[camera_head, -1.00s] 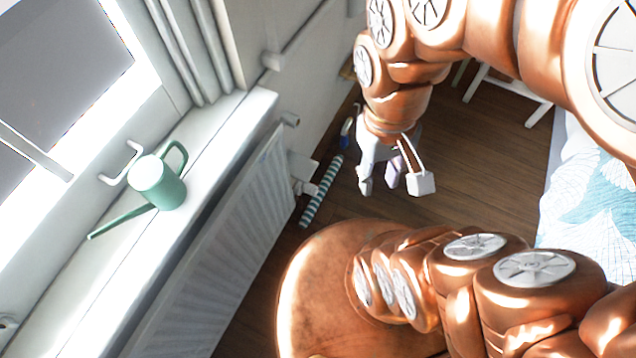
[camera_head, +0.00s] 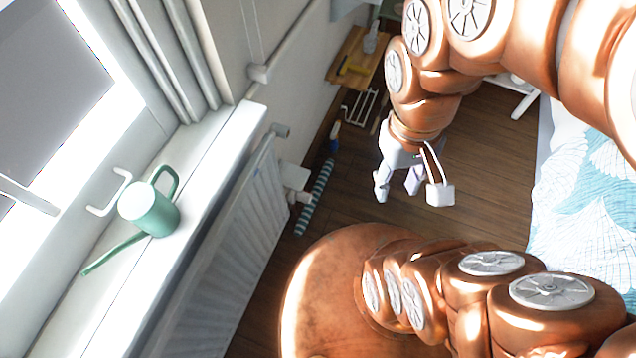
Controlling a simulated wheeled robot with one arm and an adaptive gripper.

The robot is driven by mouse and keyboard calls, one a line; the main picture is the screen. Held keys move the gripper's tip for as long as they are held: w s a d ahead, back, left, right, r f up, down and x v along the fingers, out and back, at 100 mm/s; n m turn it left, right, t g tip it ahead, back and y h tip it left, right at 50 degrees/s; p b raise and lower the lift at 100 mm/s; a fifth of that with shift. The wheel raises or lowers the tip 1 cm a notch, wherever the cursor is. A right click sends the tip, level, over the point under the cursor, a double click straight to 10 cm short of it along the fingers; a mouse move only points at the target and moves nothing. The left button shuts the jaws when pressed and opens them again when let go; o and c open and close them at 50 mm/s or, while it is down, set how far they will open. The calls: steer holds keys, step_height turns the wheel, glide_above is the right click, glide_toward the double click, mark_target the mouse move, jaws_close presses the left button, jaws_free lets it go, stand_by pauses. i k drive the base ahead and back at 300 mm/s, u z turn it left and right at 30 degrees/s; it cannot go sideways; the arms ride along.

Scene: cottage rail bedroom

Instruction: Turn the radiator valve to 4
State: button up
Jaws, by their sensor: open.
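The white radiator (camera_head: 225,240) hangs under the window sill at the left. A white fitting at its far upper end, which looks like the radiator valve (camera_head: 293,178), sticks out toward the room. Its number marks are too small to read. My gripper (camera_head: 412,190) hangs over the wooden floor, to the right of the valve and apart from it. Its grey fingers are open and empty.
A green watering can (camera_head: 150,212) stands on the sill (camera_head: 215,145). A striped roll (camera_head: 316,198) lies on the floor below the valve. A wooden shelf or bench (camera_head: 357,58) stands farther back. The bed (camera_head: 585,190) bounds the right side.

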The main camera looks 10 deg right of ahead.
mark_target(305, 197)
steer(key=z, duration=0.25)
steer(key=k, duration=0.85)
steer(key=u, duration=1.05)
